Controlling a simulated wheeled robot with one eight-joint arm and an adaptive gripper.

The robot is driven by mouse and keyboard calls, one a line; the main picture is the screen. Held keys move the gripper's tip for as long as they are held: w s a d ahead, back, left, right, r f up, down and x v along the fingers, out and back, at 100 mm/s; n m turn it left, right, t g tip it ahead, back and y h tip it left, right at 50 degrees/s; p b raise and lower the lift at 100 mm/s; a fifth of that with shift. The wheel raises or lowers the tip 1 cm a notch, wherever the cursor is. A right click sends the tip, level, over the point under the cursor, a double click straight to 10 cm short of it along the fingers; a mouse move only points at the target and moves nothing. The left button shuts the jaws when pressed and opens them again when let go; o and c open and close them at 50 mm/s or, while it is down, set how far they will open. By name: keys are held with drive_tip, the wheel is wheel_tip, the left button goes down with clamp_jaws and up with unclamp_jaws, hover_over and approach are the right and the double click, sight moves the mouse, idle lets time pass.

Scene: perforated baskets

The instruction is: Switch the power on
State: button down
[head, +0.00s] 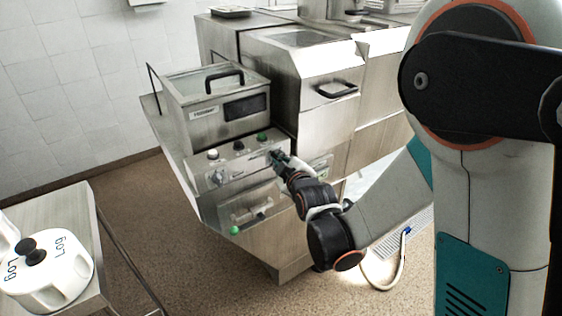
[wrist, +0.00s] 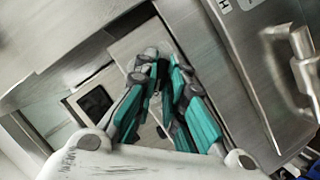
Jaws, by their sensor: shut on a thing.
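A steel machine with a control panel (head: 238,163) stands in the middle of the head view. The panel has a grey rotary knob (head: 217,177) at its left, a white button (head: 213,154) and a green button (head: 262,137). My gripper (head: 277,157) is at the panel's right end, closed on a control there that its fingers mostly hide. In the wrist view the teal fingers of my gripper (wrist: 160,62) come together at the steel panel face. I cannot read the switch's position.
A glass-lidded unit (head: 213,85) with a black handle sits above the panel. A drawer-like front with a handle (head: 252,212) lies below it. A white lidded pot (head: 42,275) stands on a steel table at lower left. Open floor lies between.

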drive_tip(key=shift+w+d+m+g+y+b, duration=0.15)
drive_tip(key=shift+m+g+y+b, duration=0.8)
drive_tip(key=shift+m, duration=1.1)
drive_tip(key=shift+w+d+m+g+y+b, duration=0.15)
drive_tip(key=shift+m+g+y, duration=0.35)
drive_tip(key=shift+m+y, duration=1.2)
drive_tip(key=shift+d+m+g+y+b, duration=0.15)
drive_tip(key=shift+m+g+y+b, duration=0.55)
drive_tip(key=shift+m, duration=1.75)
drive_tip(key=c, duration=1.7)
unclamp_jaws()
drive_tip(key=shift+o, duration=0.2)
drive_tip(key=shift+d, duration=0.1)
